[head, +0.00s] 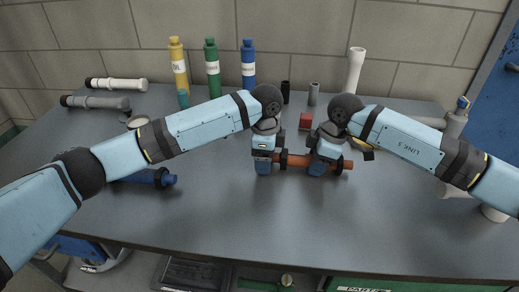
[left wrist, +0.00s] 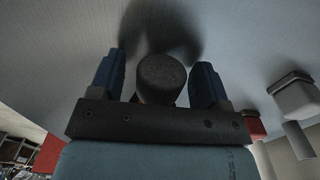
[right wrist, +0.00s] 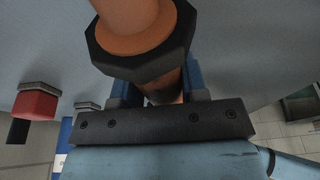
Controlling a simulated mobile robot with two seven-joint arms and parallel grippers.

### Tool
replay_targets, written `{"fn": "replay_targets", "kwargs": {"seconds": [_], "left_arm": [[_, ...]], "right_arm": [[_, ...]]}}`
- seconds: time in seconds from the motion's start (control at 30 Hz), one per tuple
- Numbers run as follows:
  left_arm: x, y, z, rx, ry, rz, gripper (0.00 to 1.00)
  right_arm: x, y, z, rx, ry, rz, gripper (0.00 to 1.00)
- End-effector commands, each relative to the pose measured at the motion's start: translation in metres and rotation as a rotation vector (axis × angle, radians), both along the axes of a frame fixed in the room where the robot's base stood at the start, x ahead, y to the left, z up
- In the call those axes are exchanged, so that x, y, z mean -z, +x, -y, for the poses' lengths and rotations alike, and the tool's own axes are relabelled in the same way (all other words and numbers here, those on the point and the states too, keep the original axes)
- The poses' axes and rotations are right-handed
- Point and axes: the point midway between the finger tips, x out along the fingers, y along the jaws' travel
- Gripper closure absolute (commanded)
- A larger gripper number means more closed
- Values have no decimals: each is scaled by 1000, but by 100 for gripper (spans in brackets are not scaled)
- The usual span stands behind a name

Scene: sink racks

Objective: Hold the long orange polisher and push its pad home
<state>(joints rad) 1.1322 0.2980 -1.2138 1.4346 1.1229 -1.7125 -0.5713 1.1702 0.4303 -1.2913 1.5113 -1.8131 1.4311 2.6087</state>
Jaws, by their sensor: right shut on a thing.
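The orange polisher (head: 298,161) lies level, low over the middle of the table, with dark collars along it. My right gripper (head: 318,169) is shut on its orange shaft; the right wrist view shows the shaft (right wrist: 168,86) between the fingers and a dark angular collar (right wrist: 140,50) beside them. My left gripper (head: 263,167) is at the polisher's left end. In the left wrist view a dark round piece (left wrist: 162,78), seemingly the pad, sits between its fingers, with gaps at the sides. Whether the pad is fully seated is hidden.
Yellow (head: 179,66), green (head: 212,68) and blue (head: 248,62) bottles stand at the back by the wall. A blue tool (head: 150,177) lies under my left arm. A red block (head: 305,121) stands behind the grippers. The front of the table (head: 230,220) is clear.

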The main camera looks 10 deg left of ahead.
Motion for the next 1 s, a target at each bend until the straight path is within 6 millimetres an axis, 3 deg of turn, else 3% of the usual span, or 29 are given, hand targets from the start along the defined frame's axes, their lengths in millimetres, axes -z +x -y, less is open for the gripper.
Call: {"fn": "replay_targets", "kwargs": {"seconds": [0.27,0.8,1.0], "left_arm": [[-5,1,-1,-1,1,1,30],[-58,1,-1,-2,1,1,30],[-69,0,-1,-2,1,0,30]], "right_arm": [[-1,0,0,0,0,1,81],[-1,0,0,0,0,1,81],[-1,0,0,1,0,1,81]]}}
